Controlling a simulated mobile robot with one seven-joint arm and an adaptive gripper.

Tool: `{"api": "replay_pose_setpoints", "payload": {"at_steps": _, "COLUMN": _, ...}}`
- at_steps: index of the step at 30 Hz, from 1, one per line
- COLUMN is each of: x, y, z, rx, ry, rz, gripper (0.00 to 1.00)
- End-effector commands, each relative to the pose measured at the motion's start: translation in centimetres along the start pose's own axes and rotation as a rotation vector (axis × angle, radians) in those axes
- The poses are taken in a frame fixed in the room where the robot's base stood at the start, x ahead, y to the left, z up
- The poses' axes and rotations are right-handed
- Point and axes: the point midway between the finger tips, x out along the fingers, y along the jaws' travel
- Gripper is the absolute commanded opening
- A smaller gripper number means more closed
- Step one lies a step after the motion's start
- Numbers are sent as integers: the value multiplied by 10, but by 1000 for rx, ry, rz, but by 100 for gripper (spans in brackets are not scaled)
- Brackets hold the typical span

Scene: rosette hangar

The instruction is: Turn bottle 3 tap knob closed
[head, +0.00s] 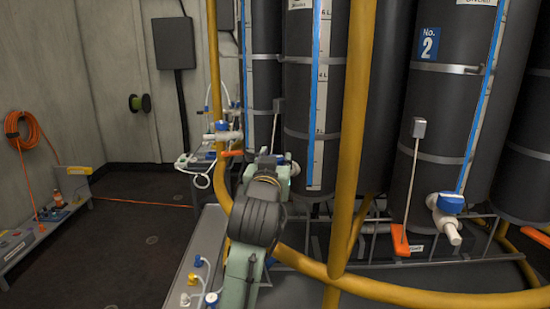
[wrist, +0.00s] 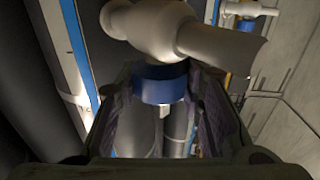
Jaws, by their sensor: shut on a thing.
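In the wrist view, a white tap (wrist: 165,28) with a blue knob (wrist: 160,85) is close in front of the camera. My gripper (wrist: 163,100) has one finger on each side of the knob and is shut on it. In the head view, my gripper (head: 274,163) is at the lower front of a dark bottle (head: 300,100) with a blue and white level scale. A bit of white tap (head: 294,168) shows beside it. My gripper hides the knob there. No number is readable on this bottle.
A yellow rail (head: 349,150) stands upright right of my arm, and a curved yellow rail (head: 420,297) crosses low in front. Bottle 2 (head: 425,120), with its own blue-knobbed tap (head: 447,205), stands to the right. Open dark floor (head: 130,235) lies at left.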

Motion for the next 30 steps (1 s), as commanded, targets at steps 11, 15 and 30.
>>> {"api": "replay_pose_setpoints", "payload": {"at_steps": 11, "x": 1, "y": -2, "z": 0, "rx": -2, "ry": -1, "rz": 355, "gripper": 7}}
{"api": "replay_pose_setpoints", "payload": {"at_steps": 15, "x": 1, "y": -3, "z": 0, "rx": -2, "ry": 0, "rz": 488, "gripper": 7}}
{"api": "replay_pose_setpoints", "payload": {"at_steps": 30, "x": 1, "y": 0, "z": -1, "rx": -4, "ry": 0, "rz": 955, "gripper": 7}}
